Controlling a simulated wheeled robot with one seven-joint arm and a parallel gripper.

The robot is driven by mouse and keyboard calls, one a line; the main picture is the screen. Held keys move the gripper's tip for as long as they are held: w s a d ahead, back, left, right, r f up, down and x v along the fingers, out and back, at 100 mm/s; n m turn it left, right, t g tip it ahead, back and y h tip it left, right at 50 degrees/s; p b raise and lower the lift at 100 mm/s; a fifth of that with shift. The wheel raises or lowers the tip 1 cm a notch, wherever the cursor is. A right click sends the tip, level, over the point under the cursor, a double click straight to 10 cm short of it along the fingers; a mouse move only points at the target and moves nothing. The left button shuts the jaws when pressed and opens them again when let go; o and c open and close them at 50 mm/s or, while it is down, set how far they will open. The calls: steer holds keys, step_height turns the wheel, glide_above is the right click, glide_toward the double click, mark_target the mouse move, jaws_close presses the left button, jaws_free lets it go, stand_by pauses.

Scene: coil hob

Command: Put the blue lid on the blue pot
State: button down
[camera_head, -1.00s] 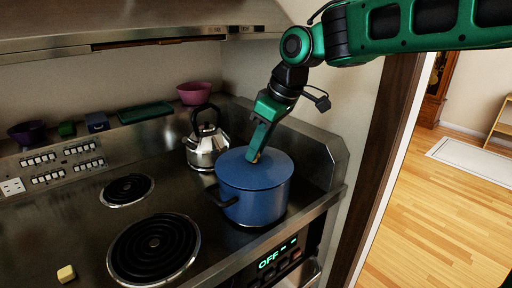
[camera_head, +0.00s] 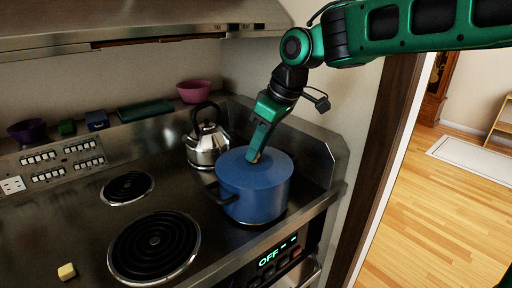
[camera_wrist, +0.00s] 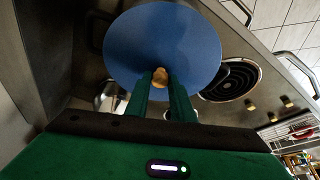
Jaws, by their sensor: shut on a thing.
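The blue pot (camera_head: 255,202) stands at the right front of the hob, with a dark handle on its left side. The blue lid (camera_head: 240,174) is on top of the pot and looks level with its rim. In the wrist view the lid (camera_wrist: 135,50) is a wide blue disc that hides the pot's opening. My gripper (camera_head: 256,157) points down at the lid's middle. In the wrist view my gripper (camera_wrist: 160,80) is shut on the lid's tan knob (camera_wrist: 160,75). Whether the lid is fully seated all round cannot be told.
A steel kettle (camera_head: 207,145) stands close behind the pot. Two coil burners, front (camera_head: 154,246) and rear (camera_head: 127,188), are bare at left. A pink bowl (camera_head: 194,91) sits on the back ledge.

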steer(key=c, duration=1)
jaws_free()
steer(key=shift+r, duration=0.1)
steer(key=shift+r, duration=3.45)
